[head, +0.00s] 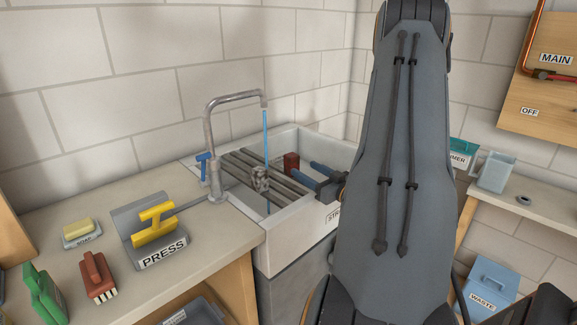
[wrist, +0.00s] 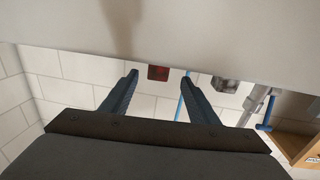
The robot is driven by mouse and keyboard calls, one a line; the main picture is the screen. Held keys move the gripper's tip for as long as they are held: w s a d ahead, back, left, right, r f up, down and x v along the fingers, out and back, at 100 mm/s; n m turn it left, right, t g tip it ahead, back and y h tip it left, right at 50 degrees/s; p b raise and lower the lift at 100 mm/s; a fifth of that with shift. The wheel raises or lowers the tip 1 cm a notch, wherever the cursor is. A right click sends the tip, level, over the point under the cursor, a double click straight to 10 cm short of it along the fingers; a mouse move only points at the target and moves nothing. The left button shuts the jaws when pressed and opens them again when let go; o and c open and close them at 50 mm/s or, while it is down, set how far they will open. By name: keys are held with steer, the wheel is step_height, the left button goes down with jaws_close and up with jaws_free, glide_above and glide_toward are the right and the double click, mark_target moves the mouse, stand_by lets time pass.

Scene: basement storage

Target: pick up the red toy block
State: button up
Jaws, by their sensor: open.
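The red toy block (head: 291,161) is in the sink (head: 296,228), near the right end of the dark slatted rack (head: 250,160). My gripper (head: 303,168) reaches in from the right side of the sink, its blue fingers pointing at the block. In the wrist view the block (wrist: 158,73) shows beyond and between the two spread fingertips (wrist: 160,74). The fingers are apart and nothing is held. A pale wall or rim across the top of the wrist view cuts off part of the block. I cannot tell the exact gap to it.
A grey metal object (head: 260,179) sits on the rack left of the block, beside a thin blue water stream (head: 265,130) from the tap (head: 212,150). A press (head: 152,232), soap (head: 79,229) and brushes stand on the left counter. A jug (head: 495,172) stands on the right shelf.

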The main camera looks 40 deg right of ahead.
mark_target(296, 161)
steer(key=w+p, duration=0.1)
steer(key=w, duration=0.2)
steer(key=w+p, duration=0.1)
steer(key=w, duration=0.3)
steer(key=shift+d+r, duration=0.15)
steer(key=shift+d, duration=0.05)
steer(key=c, duration=1.1)
steer(key=shift+r, duration=0.1)
steer(key=shift+c, duration=0.2)
